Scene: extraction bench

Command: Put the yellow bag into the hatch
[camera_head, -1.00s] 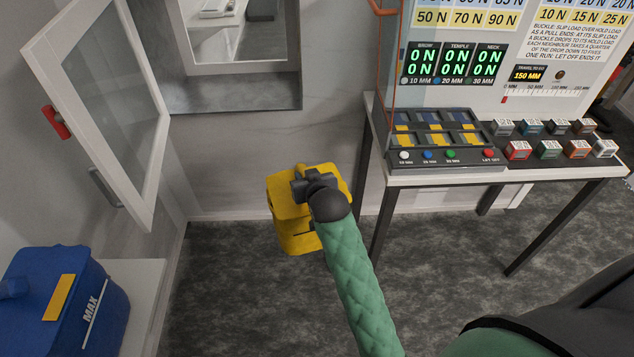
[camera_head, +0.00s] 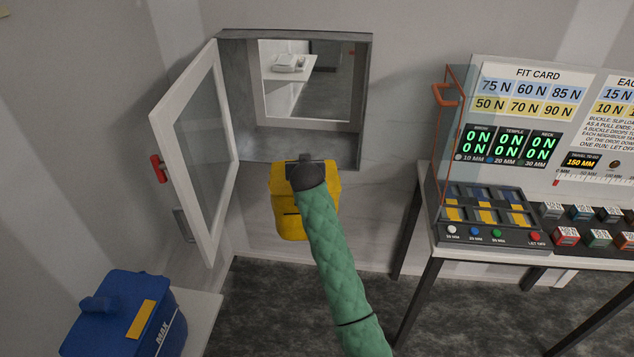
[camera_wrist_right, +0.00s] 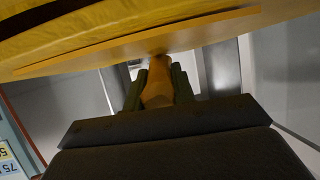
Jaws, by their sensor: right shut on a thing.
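The yellow bag (camera_head: 291,219) hangs from my right gripper (camera_head: 306,165) in the head view, just below and in front of the hatch opening. The gripper is shut on the bag's top, and my green-sleeved arm covers part of the bag. In the right wrist view the yellow bag (camera_wrist_right: 130,35) fills the top, with its handle (camera_wrist_right: 157,85) between the fingers. The hatch (camera_head: 262,149) is a grey-framed recess in the wall. Its glazed white door (camera_head: 229,120) stands open to the left. My left gripper is not in view.
A blue bag (camera_head: 115,310) marked MAX sits on a white bench (camera_head: 196,315) at lower left. A bench with a control panel (camera_head: 490,232) and display board stands right. A red handle (camera_head: 158,169) sticks out from the hatch door's edge.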

